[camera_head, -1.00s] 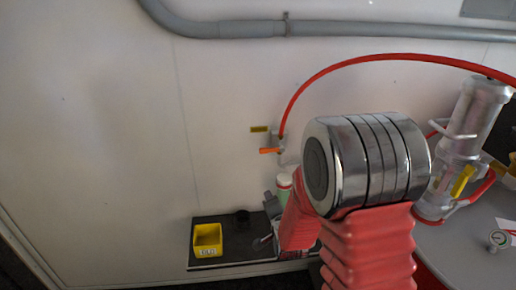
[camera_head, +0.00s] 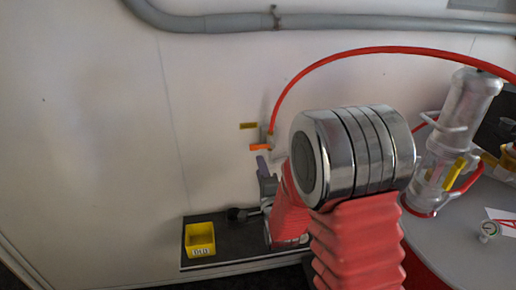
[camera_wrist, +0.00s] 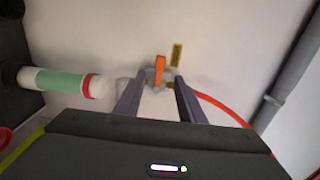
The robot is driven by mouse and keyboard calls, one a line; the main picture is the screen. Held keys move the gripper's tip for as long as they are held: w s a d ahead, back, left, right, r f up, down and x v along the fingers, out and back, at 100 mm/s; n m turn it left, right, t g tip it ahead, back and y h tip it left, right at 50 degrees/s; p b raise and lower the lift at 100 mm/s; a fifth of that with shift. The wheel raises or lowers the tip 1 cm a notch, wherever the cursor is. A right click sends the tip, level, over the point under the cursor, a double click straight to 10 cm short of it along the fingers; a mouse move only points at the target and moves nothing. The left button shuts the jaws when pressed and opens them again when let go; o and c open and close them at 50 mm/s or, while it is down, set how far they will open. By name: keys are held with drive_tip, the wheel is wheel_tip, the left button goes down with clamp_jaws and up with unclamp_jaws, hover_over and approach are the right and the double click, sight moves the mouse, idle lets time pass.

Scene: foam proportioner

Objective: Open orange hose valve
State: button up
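The orange valve handle (camera_head: 260,147) is on the wall at the lower end of the red hose (camera_head: 350,52), under a small yellow label (camera_head: 248,126). In the wrist view the orange handle (camera_wrist: 160,68) stands upright in the picture, above a metal valve body. My gripper (camera_wrist: 158,80) is open, its two dark fingers apart, with the handle and valve body showing between and just beyond the tips. I cannot tell whether either finger touches. In the head view one purplish finger of my gripper (camera_head: 263,166) shows just below the handle; my arm hides the rest.
A green and white cylinder with a red band (camera_wrist: 65,83) lies left of the fingers in the wrist view. A yellow bin (camera_head: 200,240) sits on a dark shelf (camera_head: 225,262) below. A clear cylinder assembly (camera_head: 460,130) stands on the grey table at right.

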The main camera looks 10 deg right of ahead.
sight(256, 150)
drive_tip(key=w, duration=1.2)
drive_tip(key=shift+w, duration=0.4)
drive_tip(key=shift+c, duration=0.5)
clamp_jaws()
drive_tip(key=shift+d+f, duration=0.1)
drive_tip(key=shift+d, duration=0.65)
drive_tip(key=shift+a, duration=0.5)
